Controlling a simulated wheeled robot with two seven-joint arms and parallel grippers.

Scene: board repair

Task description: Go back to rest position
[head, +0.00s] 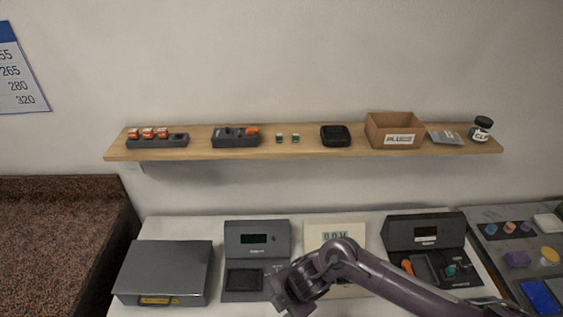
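My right arm reaches in from the lower right over the white bench (165,227). Its wrist bends down to the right gripper (290,296) near the bottom edge, in front of the grey device with a dark display (257,230). The fingertips cannot be made out, so open or shut does not show. The arm partly hides a cream device with a digital readout (335,227). My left gripper is not in view.
A wall shelf (190,152) holds small trays, a black case (335,136), a cardboard box (394,130) and a jar (481,129). A grey box (165,268) sits left on the bench. A dark open case (424,229) and a tray of coloured parts (492,213) are right.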

